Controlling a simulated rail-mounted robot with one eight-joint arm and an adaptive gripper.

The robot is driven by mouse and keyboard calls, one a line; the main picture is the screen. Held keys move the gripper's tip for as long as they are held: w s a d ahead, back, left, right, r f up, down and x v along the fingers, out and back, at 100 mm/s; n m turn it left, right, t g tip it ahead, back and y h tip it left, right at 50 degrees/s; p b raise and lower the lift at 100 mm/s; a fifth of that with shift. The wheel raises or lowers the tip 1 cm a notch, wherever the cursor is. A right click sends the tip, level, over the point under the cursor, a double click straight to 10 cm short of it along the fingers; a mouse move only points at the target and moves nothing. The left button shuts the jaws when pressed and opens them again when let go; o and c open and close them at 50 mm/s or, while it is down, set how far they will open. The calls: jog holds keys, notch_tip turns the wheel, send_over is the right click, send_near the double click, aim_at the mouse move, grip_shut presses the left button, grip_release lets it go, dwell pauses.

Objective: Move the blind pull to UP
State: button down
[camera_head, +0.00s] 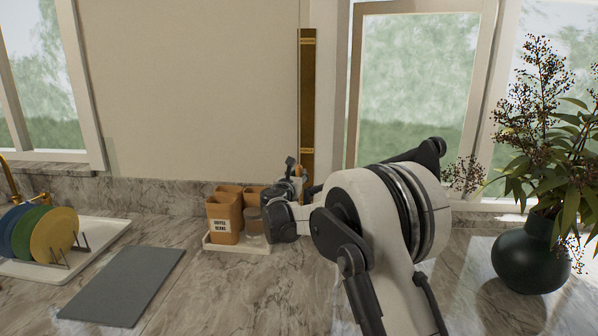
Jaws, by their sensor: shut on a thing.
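A tall dark brown track (308,95) is fixed upright on the wall left of the window, with a gold band near its top and another lower down. My gripper (296,168) is at the lower part of this track, below the lower band. It is shut on the blind pull (299,171), of which only a small orange-brown piece shows between the fingers. The rest of the pull is hidden by my gripper. The lettering on the bands is too small to read.
Orange-brown canisters (224,217) and a jar stand on a white tray (236,247) just below my gripper. A dish rack (110,233) with coloured plates and a grey mat (124,285) lie left. A dark vase (531,262) with branches stands right. The wall left of the track is clear.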

notch_tip(320, 180, down, 16)
jog(key=b, duration=0.8)
jog(key=shift+r+b, duration=0.25)
jog(key=shift+b, duration=0.1)
jog(key=c, duration=1.5)
grip_release()
jog(key=shift+c, duration=0.2)
jog(key=v, duration=1.2)
jog(key=shift+r, duration=0.1)
